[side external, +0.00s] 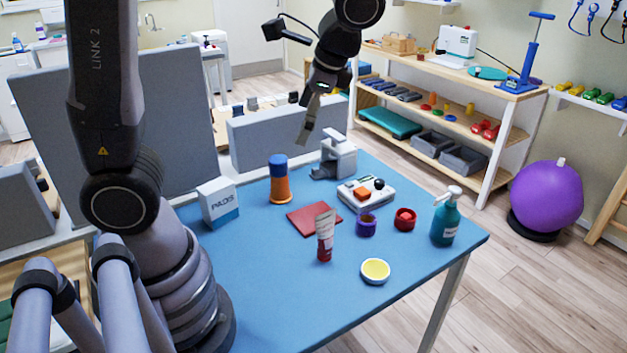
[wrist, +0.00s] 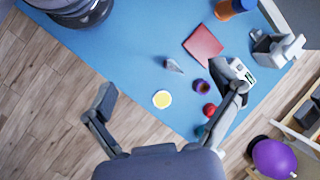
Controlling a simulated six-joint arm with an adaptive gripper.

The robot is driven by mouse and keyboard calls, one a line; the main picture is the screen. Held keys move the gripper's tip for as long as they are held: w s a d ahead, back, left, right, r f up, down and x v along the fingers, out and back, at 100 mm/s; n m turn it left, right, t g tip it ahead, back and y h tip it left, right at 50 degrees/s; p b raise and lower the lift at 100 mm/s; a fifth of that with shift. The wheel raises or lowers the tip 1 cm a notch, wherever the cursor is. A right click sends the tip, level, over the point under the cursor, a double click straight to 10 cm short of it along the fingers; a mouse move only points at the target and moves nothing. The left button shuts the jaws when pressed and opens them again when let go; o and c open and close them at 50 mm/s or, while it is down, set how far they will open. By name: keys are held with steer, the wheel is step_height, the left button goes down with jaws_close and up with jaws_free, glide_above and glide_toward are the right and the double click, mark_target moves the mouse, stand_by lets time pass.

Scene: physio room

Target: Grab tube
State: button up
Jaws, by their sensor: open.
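The tube (side external: 324,238) stands upright on the blue table, with a red lower part and a pale, flat upper end. In the wrist view the tube (wrist: 174,66) is seen from above, beyond the fingertips. My gripper (side external: 307,122) hangs high above the table's far side, well away from the tube. In the wrist view my gripper (wrist: 172,95) has its two fingers spread wide with nothing between them.
Near the tube are a red flat pad (side external: 313,217), a purple jar (side external: 366,225), a red jar (side external: 405,219), a yellow-topped tin (side external: 375,271) and a teal pump bottle (side external: 445,222). A white box (side external: 218,203) and an orange bottle (side external: 279,184) stand left. The table's front (side external: 330,310) is clear.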

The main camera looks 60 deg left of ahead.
steer(key=w+d+f+m+g+y, duration=0.1)
steer(key=w+d+f+m+y, duration=0.15)
steer(key=f, duration=0.25)
steer(key=w+d+f+m+g+y, duration=0.1)
steer(key=w+d+f+m+y, duration=0.1)
steer(key=w+f+m+y, duration=0.3)
steer(key=m+t+y, duration=0.3)
steer(key=m+y, duration=0.1)
steer(key=y, duration=0.2)
glide_toward(326, 214)
steer(key=shift+s+a, duration=0.1)
steer(key=shift+a, duration=2.45)
steer(key=shift+s+a, duration=0.15)
steer(key=shift+a, duration=2.4)
steer(key=c, duration=1.3)
